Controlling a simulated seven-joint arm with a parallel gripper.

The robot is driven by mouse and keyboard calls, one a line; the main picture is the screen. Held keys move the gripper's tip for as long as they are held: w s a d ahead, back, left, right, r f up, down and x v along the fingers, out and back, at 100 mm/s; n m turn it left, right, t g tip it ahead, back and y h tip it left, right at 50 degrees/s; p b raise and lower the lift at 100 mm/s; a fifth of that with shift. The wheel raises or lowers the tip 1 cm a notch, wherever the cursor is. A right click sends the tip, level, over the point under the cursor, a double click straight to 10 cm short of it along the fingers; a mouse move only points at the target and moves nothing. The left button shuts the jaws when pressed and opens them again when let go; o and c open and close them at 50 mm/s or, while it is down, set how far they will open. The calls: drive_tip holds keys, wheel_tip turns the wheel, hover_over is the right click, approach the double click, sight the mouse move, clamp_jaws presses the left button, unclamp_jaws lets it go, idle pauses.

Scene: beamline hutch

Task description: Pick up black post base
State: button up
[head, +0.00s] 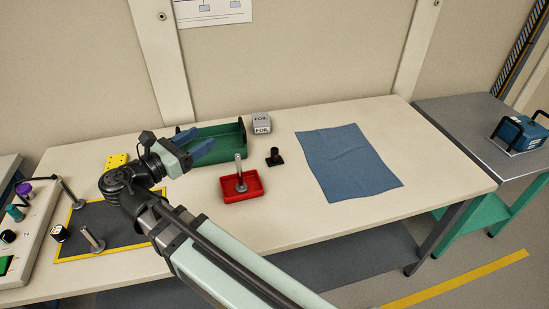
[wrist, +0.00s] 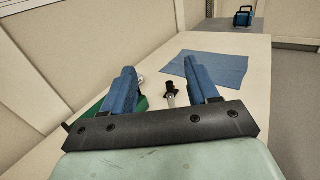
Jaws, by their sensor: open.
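The black post base (head: 275,157) is a small dark piece with a short upright cylinder on a flat foot. It stands on the table between the red tray and the blue cloth. In the wrist view the black post base (wrist: 170,87) shows between my fingers, beyond their tips' gap. My gripper (head: 204,142) has blue fingers, is open and empty, and is over the green bin, to the left of the post base. My gripper's fingers also show in the wrist view (wrist: 160,78), spread apart.
A red tray (head: 256,192) holding a metal post (head: 239,170) sits close in front of the post base. A green bin (head: 226,142) and a FOIL box (head: 261,122) stand behind. A blue cloth (head: 348,163) lies to the right. Bare table lies around the post base.

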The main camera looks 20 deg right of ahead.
drive_tip(key=m+g+y, duration=1)
drive_tip(key=m+y, duration=0.1)
drive_tip(key=y, duration=0.4)
hover_over(273, 149)
drive_tip(key=a, duration=0.1)
wheel_tip(273, 149, down, 10)
drive_tip(key=r, duration=0.1)
wheel_tip(273, 149, down, 10)
drive_tip(key=shift+r, duration=0.15)
drive_tip(key=shift+s+d+f, duration=0.1)
drive_tip(key=shift+d+f, duration=0.15)
drive_tip(key=shift+f, duration=0.75)
drive_tip(key=shift+d+f, duration=0.25)
drive_tip(key=shift+f, duration=1.4)
drive_tip(key=shift+c, duration=0.2)
